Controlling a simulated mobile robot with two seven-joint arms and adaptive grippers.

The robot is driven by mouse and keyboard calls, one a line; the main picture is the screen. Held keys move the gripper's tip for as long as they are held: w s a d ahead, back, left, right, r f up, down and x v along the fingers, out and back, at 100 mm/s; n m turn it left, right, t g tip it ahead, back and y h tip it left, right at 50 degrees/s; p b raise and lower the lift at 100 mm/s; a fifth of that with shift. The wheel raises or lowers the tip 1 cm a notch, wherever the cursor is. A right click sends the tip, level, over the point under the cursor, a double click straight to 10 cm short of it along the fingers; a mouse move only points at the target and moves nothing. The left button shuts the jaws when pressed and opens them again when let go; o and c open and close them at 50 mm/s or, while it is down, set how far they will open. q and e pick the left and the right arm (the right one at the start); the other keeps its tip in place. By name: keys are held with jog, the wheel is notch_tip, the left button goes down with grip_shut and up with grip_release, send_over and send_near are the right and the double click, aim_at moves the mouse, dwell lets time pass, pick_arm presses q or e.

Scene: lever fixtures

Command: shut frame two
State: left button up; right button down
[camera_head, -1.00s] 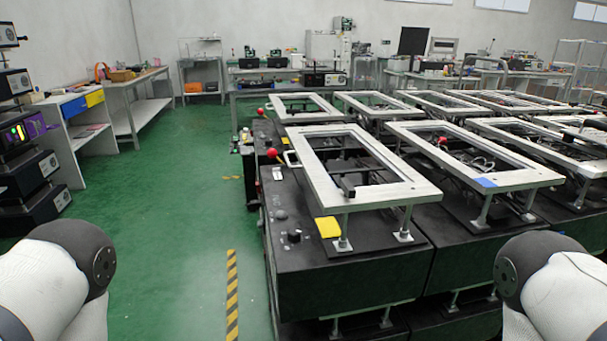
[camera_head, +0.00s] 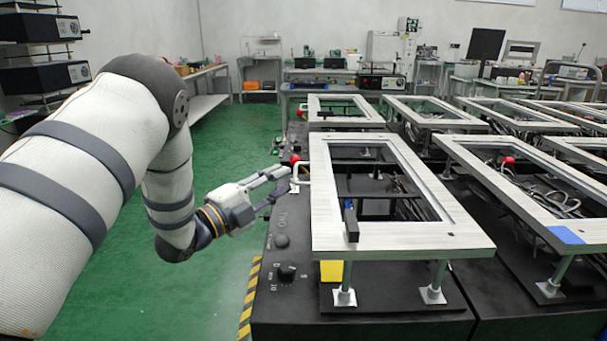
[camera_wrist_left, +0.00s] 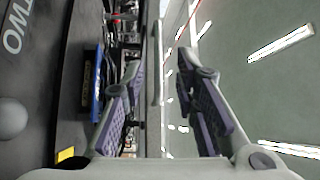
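Frame two is a pale grey rectangular frame (camera_head: 465,238) held up on short posts above the nearest black box (camera_head: 345,325), whose top is marked TWO. My right gripper is not in view.
More frames on black boxes stand close behind and to the right, one with a blue patch (camera_head: 566,234). Round knobs (camera_head: 287,272) and a yellow block (camera_head: 331,270) sit on the near box. The green floor (camera_head: 165,290) at left is clear.

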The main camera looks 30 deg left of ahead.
aim_at(296, 172)
pick_arm(q)
jog(key=x, duration=0.5)
jog(key=shift+w+f, duration=0.1)
jog(key=shift+w, duration=0.1)
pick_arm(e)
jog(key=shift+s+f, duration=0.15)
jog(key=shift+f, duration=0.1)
pick_arm(q)
jog(key=shift+d, duration=0.1)
jog(key=shift+c, duration=0.2)
